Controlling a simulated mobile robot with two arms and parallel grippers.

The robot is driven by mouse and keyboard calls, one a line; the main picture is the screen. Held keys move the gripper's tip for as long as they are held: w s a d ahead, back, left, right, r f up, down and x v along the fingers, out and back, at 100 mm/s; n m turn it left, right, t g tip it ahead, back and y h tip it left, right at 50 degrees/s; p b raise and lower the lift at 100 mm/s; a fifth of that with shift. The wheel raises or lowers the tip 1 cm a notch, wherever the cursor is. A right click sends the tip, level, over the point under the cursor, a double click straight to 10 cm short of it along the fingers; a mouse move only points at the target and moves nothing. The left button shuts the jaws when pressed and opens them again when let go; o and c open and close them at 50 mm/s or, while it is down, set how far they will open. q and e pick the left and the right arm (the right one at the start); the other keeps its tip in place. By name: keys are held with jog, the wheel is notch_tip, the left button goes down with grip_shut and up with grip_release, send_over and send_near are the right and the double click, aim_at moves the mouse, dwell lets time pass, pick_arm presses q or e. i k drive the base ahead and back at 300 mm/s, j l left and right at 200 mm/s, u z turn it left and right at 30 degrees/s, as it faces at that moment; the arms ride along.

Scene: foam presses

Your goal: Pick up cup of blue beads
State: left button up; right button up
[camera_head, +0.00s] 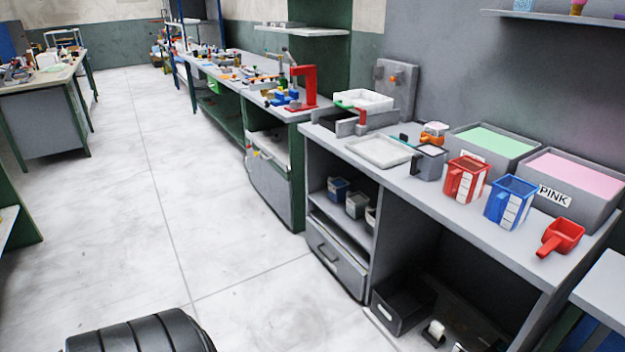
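A blue square cup (511,203) with white markings on its front stands upright on the grey workbench (440,200), towards the right. Its inside looks dark blue, and I cannot make out single beads. A red cup (466,179) with similar white markings stands just left of it, a small gap apart. Neither of my grippers is in view.
A bin labelled PINK (575,190) and a bin of pale green material (493,145) stand behind the cups. A red scoop (561,237) lies near the bench's front right. A white tray (379,152) lies left of the cups. The floor (230,240) before the bench is clear.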

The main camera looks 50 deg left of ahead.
aim_at(336, 188)
jog(key=j+u, duration=0.2)
jog(key=j, duration=0.4)
jog(key=j+u, duration=0.2)
jog(key=j, duration=0.35)
jog(key=j+u, duration=0.15)
jog(key=j, duration=0.45)
jog(key=i+j+u, duration=0.2)
jog(key=j, duration=0.35)
jog(key=k, duration=0.05)
